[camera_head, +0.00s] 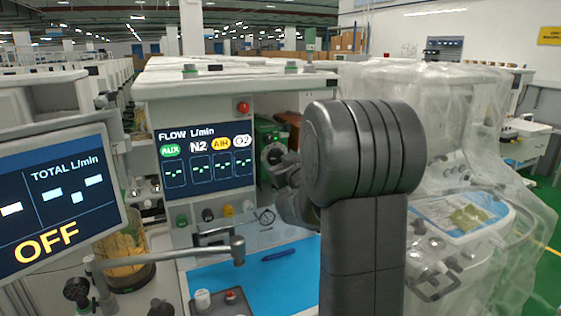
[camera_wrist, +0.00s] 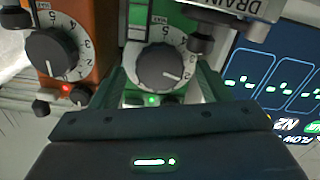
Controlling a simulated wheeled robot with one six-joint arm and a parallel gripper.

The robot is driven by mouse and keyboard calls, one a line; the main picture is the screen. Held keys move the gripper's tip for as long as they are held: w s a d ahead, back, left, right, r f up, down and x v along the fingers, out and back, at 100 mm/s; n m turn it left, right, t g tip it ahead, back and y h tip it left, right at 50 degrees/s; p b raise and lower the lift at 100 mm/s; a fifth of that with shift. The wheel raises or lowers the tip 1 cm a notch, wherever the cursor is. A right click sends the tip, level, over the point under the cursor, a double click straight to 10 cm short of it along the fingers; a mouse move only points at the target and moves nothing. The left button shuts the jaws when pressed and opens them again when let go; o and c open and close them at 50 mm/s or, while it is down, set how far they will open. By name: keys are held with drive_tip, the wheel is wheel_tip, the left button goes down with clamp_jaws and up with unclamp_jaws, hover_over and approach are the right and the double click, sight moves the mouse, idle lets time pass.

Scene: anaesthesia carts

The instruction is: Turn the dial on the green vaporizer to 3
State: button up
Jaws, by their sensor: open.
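The green vaporizer (camera_head: 266,130) stands right of the flow screen in the head view, partly behind my arm. In the wrist view its green body (camera_wrist: 181,24) fills the top middle, with a dark round dial (camera_wrist: 163,64) on a white numbered ring. A light mark on the dial faces lower right, near a numeral that looks like 2. My gripper (camera_wrist: 163,75) is open, its fingers on the left and right of the dial. I cannot tell whether they touch it. In the head view my gripper is mostly hidden by my arm.
An orange vaporizer (camera_wrist: 84,22) with its own dark dial (camera_wrist: 50,52) stands close on the left in the wrist view. A drain fitting (camera_wrist: 236,12) juts in at top right. The flow screen (camera_head: 206,157) is beside the green vaporizer. A blue mat (camera_head: 225,280) holds a pen (camera_head: 278,255).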

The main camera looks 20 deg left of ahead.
drive_tip(key=c, duration=1)
drive_tip(key=shift+o, duration=0.2)
drive_tip(key=shift+f, duration=0.1)
drive_tip(key=shift+b, duration=0.5)
drive_tip(key=n+b, duration=0.2)
drive_tip(key=b, duration=0.1)
drive_tip(key=shift+f, duration=0.2)
drive_tip(key=n+b, duration=0.2)
drive_tip(key=b, duration=0.1)
drive_tip(key=shift+r+n+b, duration=0.15)
drive_tip(key=shift+n+b, duration=0.65)
